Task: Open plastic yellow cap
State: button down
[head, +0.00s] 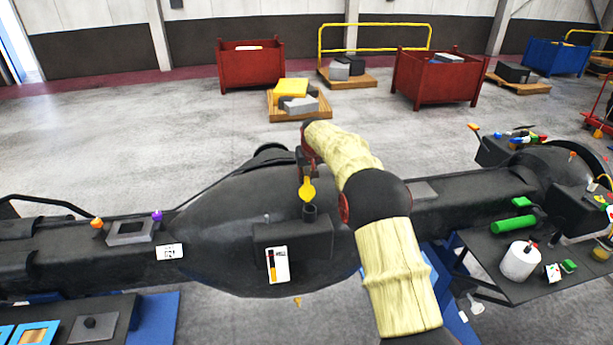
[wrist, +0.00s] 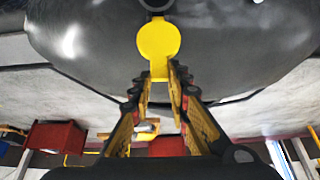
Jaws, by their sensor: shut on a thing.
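The yellow cap (head: 307,190) stands at the top of a dark round neck (head: 309,213) on the black casting (head: 220,225). In the wrist view the cap (wrist: 158,40) is a round yellow disc with a short tab pointing toward my gripper. My gripper (wrist: 161,76) has its two yellow-and-black fingers closed on the tab. In the head view my gripper (head: 306,172) is just above the cap, partly hidden by my arm. In the head view the cap looks raised above the neck; I cannot tell how it is joined.
A black block with a white label (head: 277,265) sits below the neck. An orange knob (head: 97,223) and a purple knob (head: 157,216) stand to the left. Red bins (head: 252,70) stand behind on open floor.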

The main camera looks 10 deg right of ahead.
jog(key=shift+w+r, duration=0.2)
jog(key=shift+r, duration=0.15)
jog(key=c, duration=2.1)
grip_release()
jog(key=o, duration=0.4)
jog(key=shift+f, duration=0.25)
jog(key=shift+s, duration=0.1)
jog(key=v, duration=1.2)
jog(key=shift+f, duration=0.1)
